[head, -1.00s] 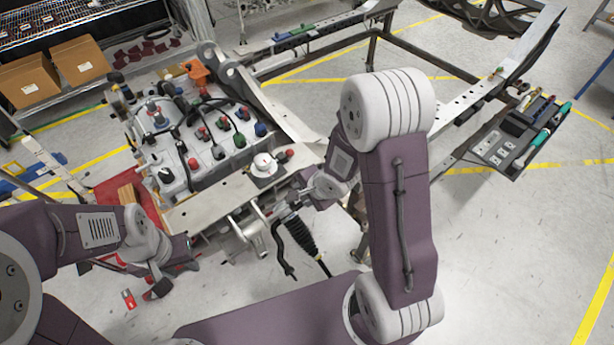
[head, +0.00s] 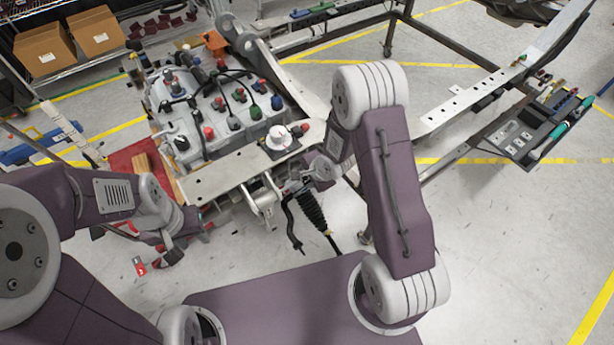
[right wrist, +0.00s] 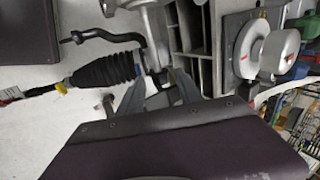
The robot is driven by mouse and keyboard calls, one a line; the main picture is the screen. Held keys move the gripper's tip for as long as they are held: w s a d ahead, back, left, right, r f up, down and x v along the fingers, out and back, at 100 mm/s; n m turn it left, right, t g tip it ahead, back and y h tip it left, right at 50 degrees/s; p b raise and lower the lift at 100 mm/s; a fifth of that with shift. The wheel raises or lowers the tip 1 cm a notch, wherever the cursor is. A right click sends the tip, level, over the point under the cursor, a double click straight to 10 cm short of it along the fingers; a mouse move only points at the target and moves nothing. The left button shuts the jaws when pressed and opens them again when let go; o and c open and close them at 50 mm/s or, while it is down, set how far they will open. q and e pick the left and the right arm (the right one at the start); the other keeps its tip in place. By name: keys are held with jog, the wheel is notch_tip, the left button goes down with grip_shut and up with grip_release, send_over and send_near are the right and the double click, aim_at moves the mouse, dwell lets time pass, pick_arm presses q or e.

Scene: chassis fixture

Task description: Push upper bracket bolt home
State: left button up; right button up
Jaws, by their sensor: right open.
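A pale metal bracket (head: 262,198) sticks out from the near edge of the chassis fixture's plate (head: 222,180). It also shows in the right wrist view (right wrist: 155,35). My right gripper (head: 292,184) is beside it. In the right wrist view its two dark fingers (right wrist: 162,92) are apart, close below the bracket's end, and I see nothing clamped between them. A small bolt-like metal piece (right wrist: 108,103) shows left of the fingers; I cannot tell whether it is the upper bracket bolt. My left gripper (head: 178,246) hangs low left of the bracket, its jaws too small to read.
A black ribbed boot with a curved rod (head: 312,210) hangs right of the bracket. An engine block with coloured caps (head: 215,110) and a white round reservoir (head: 280,137) stand behind. A tool tray (head: 525,135) is at right. The floor at front right is clear.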

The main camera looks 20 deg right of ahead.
jog(key=shift+d, duration=0.1)
jog(key=c, duration=0.5)
grip_shut()
jog(key=shift+w, duration=0.1)
dwell(0.6)
